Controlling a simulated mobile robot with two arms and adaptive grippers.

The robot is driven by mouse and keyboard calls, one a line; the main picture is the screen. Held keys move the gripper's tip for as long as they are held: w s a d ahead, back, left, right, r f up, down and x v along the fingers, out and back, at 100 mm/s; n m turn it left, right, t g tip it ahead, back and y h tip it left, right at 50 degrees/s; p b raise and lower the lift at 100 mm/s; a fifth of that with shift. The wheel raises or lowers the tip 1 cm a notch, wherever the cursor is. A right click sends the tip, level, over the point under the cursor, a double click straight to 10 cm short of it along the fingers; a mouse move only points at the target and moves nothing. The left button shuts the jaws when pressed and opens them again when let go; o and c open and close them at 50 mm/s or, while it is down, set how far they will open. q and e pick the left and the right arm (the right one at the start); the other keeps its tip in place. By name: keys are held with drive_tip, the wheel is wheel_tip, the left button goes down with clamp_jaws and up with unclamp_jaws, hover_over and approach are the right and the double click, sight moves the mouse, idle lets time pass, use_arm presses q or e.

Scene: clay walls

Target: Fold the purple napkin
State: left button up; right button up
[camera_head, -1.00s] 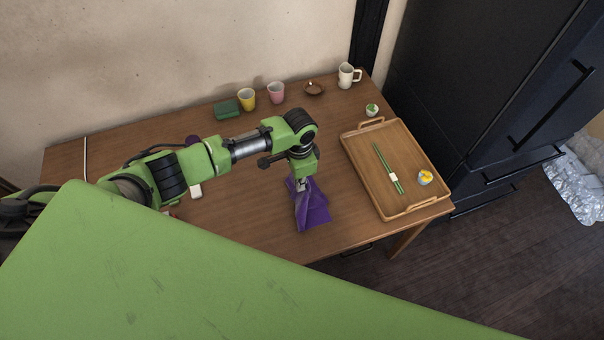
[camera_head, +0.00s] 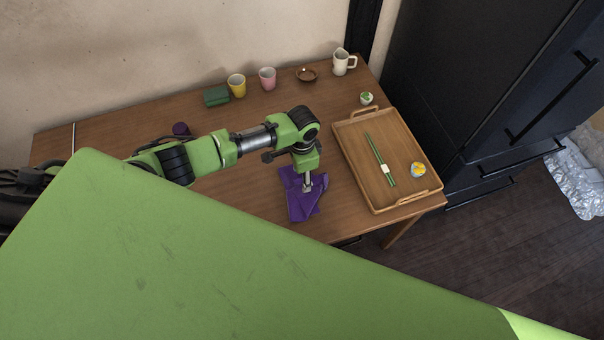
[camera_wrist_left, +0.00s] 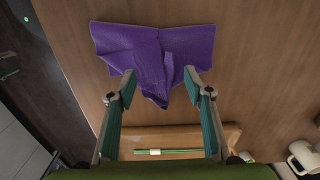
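The purple napkin (camera_head: 299,203) lies on the wooden table near its front edge, rumpled and partly folded over itself. In the left wrist view the napkin (camera_wrist_left: 150,50) shows a layer with a pointed flap toward the gripper. My left gripper (camera_head: 308,187) points down at the napkin's right part in the head view. In the wrist view its two fingertips (camera_wrist_left: 160,87) are spread apart, with the flap's point between them and not pinched. Whether the tips touch the cloth I cannot tell. My right gripper is in neither view.
A wooden tray (camera_head: 348,165) with green chopsticks (camera_head: 380,158) and a small cup (camera_head: 418,170) stands right of the napkin. Cups (camera_head: 237,86), a green box (camera_head: 216,96), a brown dish (camera_head: 307,74) and a white mug (camera_head: 343,63) line the back. Table between is clear.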

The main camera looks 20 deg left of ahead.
use_arm(q)
drive_tip(key=shift+o, duration=0.5)
drive_tip(key=shift+r, duration=0.1)
wheel_tip(320, 180, up, 9)
drive_tip(key=p, duration=0.4)
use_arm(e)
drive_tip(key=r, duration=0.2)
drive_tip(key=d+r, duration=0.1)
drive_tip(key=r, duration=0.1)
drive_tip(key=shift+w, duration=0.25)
use_arm(q)
drive_tip(key=shift+s, duration=0.1)
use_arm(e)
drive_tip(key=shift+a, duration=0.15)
